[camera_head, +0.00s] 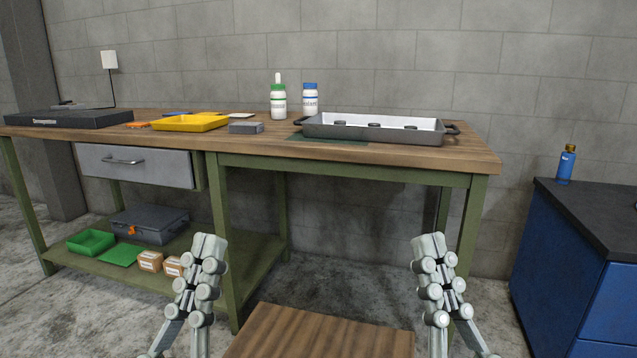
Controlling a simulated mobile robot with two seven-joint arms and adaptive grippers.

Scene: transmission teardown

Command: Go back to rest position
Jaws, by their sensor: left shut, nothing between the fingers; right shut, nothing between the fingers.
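My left gripper (207,248) is in front of the workbench, below its top, and points upward. It is shut and empty. My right gripper (429,246) is at about the same height further right, also pointing upward, shut and empty. Both are apart from each other and neither appears to hold anything. The workbench (330,152) has a wooden top and green legs and stands behind both grippers.
A grey tray (387,133) with several dark parts, two bottles (278,100), a yellow tray (187,122) and a black case (68,118) are on the bench. A wooden surface (318,333) lies low between my grippers. A blue cabinet (567,262) stands right.

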